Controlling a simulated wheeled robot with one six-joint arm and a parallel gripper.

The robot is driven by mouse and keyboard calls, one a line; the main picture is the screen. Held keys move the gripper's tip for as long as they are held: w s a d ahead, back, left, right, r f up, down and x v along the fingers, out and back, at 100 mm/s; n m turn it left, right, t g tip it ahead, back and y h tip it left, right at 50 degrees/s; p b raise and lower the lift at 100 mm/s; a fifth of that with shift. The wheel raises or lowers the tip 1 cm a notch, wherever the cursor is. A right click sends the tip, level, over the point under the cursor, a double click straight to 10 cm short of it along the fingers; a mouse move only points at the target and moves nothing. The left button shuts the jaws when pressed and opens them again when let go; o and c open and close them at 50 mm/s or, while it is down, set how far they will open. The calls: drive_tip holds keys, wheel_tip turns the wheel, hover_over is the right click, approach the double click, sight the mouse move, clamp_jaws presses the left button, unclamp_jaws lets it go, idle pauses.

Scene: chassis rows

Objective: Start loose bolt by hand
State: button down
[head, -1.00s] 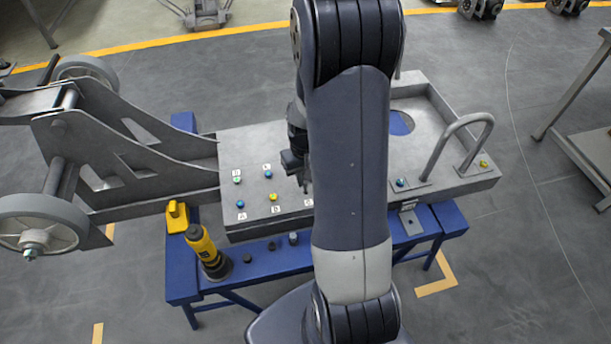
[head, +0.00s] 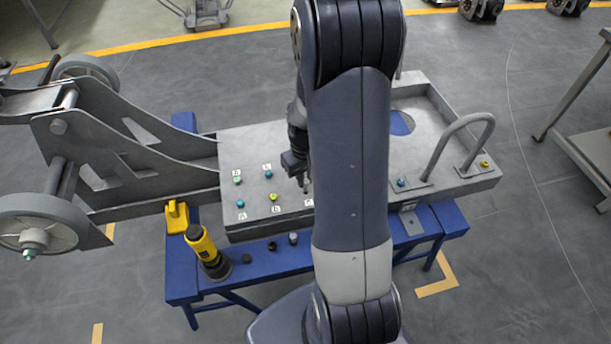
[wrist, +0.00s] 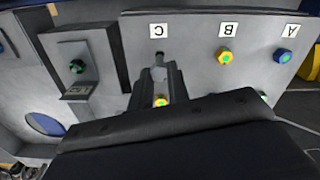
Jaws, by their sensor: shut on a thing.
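My gripper (head: 305,186) is low over the front right part of the grey chassis plate (head: 340,125). In the wrist view its fingers (wrist: 159,68) point at the spot just below label C (wrist: 158,30). They are shut on a small grey piece, apparently the bolt at C; the fingers hide most of it. How deep it sits cannot be told. A yellow bolt (wrist: 225,56) sits at label B and a blue bolt (wrist: 285,55) at label A. Another yellow bolt (wrist: 161,101) shows between the fingers, farther back.
A bent handle (head: 455,140) rises on the plate's right. A yellow-black tool (head: 207,252) stands on the blue bench (head: 190,285). My arm hides the plate's middle.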

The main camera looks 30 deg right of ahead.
drive_tip(key=shift+f+b, duration=0.75)
drive_tip(key=shift+f, duration=0.2)
idle(0.5)
drive_tip(key=shift+f+b, duration=0.6)
drive_tip(key=shift+f, duration=0.1)
drive_tip(key=shift+r, duration=0.1)
drive_tip(key=m, duration=0.3)
drive_tip(key=shift+m, duration=1.1)
drive_tip(key=m, duration=0.2)
drive_tip(key=shift+m, duration=0.4)
drive_tip(key=shift+d+m, duration=0.1)
drive_tip(key=shift+m, duration=1.1)
